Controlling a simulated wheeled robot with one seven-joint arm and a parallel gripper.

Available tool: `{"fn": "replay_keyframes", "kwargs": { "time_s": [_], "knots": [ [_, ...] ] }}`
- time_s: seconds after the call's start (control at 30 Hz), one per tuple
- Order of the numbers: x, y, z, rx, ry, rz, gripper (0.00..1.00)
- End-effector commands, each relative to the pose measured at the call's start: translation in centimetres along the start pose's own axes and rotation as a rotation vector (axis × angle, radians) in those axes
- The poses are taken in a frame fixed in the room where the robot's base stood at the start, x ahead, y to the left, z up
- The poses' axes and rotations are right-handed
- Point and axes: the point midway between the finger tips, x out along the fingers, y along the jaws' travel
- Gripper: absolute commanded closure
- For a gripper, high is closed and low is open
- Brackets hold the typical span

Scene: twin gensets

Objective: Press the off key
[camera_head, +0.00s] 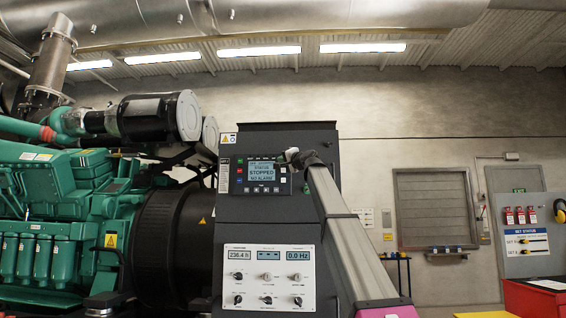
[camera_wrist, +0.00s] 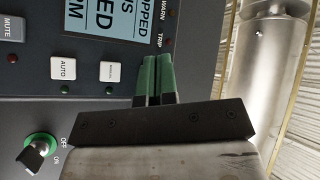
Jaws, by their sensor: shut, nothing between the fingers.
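The genset controller (camera_head: 263,174) is on the dark cabinet, and its screen (camera_head: 263,170) reads STOPPED, NO ALARM. I cannot read a key marked OFF in either view. In the wrist view I see a pale AUTO key (camera_wrist: 63,68), a smaller pale key (camera_wrist: 110,72) and a grey MUTE key (camera_wrist: 12,28). My gripper (camera_wrist: 156,72) is shut and empty, its green fingers pointing at the panel beside the smaller pale key. It also shows in the head view (camera_head: 290,155) at the controller's upper right. The fingers hide the panel behind them; I cannot tell if they touch it.
A rotary OFF/ON switch (camera_wrist: 36,152) is on the panel at lower left in the wrist view. A white meter panel (camera_head: 267,279) with knobs is lower on the cabinet (camera_head: 287,137). The green engine (camera_head: 85,200) stands left. A status board (camera_head: 527,242) is at far right.

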Motion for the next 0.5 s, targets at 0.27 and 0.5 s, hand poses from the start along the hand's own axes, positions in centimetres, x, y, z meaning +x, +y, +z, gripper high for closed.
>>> {"fn": "replay_keyframes", "kwargs": {
  "time_s": [0.27,0.5],
  "knots": [
    [-1.2,-0.8,0.9,0.0,0.0,-0.001,1.0],
    [-2.6,-1.8,2.0,0.0,-0.001,0.0,1.0]
  ]
}}
